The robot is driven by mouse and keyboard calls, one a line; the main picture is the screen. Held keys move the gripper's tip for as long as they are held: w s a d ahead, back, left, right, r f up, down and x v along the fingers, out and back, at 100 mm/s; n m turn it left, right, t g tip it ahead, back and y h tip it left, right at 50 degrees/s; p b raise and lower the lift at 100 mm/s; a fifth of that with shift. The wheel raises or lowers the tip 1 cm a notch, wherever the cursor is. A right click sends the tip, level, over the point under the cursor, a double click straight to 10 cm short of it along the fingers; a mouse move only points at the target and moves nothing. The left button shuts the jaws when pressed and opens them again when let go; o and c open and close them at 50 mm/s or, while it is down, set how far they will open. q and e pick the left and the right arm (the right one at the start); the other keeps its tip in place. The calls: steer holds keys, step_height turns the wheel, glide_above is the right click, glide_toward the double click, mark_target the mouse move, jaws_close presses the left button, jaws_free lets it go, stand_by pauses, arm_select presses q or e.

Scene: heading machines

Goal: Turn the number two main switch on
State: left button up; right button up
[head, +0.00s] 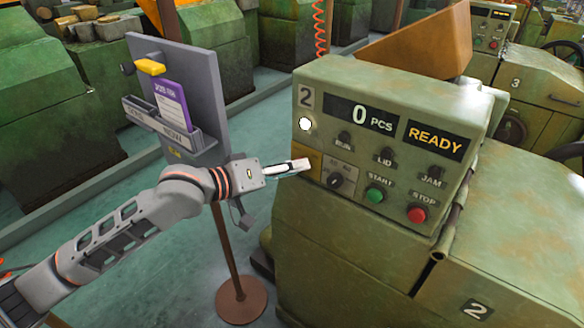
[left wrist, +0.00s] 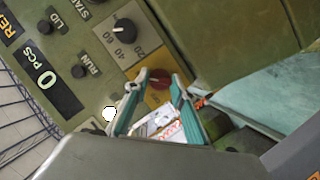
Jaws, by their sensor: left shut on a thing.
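The number two machine's control panel (head: 398,125) is at the right of the head view. Its main switch, a red knob (left wrist: 159,77) on a yellow plate (left wrist: 141,70), shows in the left wrist view. In the head view the yellow plate (head: 313,153) shows at the panel's left edge, and my gripper hides the knob. My left gripper (head: 302,165) reaches it from the left, its fingers shut on the red knob from both sides. The display reads 0 PCS, READY is lit amber, and a white lamp (head: 305,124) glows. My right gripper is not in view.
A black dial (head: 336,181) sits close beside the switch, with green START (head: 376,196) and red STOP (head: 416,214) buttons to its right. A grey card board (head: 205,80) on a post stands left, behind my arm. Machine three (head: 545,85) stands behind.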

arm_select(q)
steer(key=o, duration=1.1)
steer(key=v, duration=1.2)
steer(key=s+a+f+t+y, duration=0.1)
steer(key=a+f+t+y, duration=0.1)
steer(key=f, duration=0.8)
steer(key=s+a+f+t+y, duration=0.1)
steer(key=a+f+y, duration=0.1)
steer(key=f, duration=0.9)
steer(key=s+a+f+m+y, duration=0.1)
steer(key=s+a+f+y, duration=0.1)
steer(key=s+f, duration=0.3)
steer(key=s+a+f+m+g+y, duration=0.1)
steer(key=s+a+f, duration=0.2)
steer(key=s+f, duration=0.3)
steer(key=s+a+f+y, duration=0.2)
steer(key=s+f, duration=0.3)
steer(key=f, duration=0.3)
steer(key=shift+s+a+f+m+g+y, duration=0.1)
steer(key=shift+a+m+g+y, duration=0.1)
steer(key=shift+a, duration=0.2)
steer(key=shift+s+a+f+m+g+y, duration=0.1)
steer(key=shift+a+m+g, duration=0.1)
steer(key=shift+a, duration=0.25)
